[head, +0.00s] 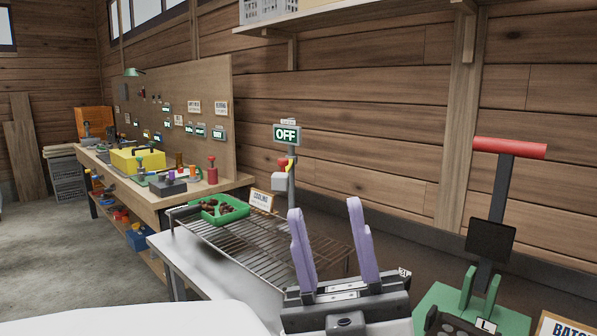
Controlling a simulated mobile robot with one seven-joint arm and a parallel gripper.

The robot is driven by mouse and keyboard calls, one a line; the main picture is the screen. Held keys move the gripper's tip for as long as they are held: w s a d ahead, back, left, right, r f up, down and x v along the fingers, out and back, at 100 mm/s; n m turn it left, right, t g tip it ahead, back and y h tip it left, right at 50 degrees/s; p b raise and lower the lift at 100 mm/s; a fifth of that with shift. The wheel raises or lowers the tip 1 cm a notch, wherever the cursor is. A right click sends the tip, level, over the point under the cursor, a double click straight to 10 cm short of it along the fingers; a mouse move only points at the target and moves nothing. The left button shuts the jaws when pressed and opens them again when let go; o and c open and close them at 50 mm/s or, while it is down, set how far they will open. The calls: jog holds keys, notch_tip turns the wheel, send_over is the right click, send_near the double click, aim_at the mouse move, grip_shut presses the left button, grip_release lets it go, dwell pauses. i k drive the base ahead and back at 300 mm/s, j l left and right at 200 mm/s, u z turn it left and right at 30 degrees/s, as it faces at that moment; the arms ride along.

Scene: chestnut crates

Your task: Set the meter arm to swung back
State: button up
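No part carries a readable "meter arm" label, so I cannot tell for sure which it is. One candidate is the post (291,195) behind the wire rack, with a lit sign (287,134) reading OFF, a grey box (279,182) and a red and yellow piece above it. Another is the dark upright lever (499,190) at right, with a red crossbar handle (509,148) and a dark square plate (490,240), on a green base (437,300). My gripper (325,207) is open and empty, its purple fingers pointing up, between post and lever in the picture.
A wire rack (262,250) on a pale table carries a green crate (207,217) with brown chestnuts. A COOLING card (261,200) stands behind it. A workbench (160,198) with a yellow box runs back left. A BATCH card (567,325) is at lower right. Floor is clear at left.

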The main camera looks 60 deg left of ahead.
aim_at(280, 181)
jog(key=l+u, duration=0.15)
jog(key=u, duration=0.2)
jog(key=l+u, duration=0.2)
jog(key=u, duration=0.15)
jog(key=i, duration=0.05)
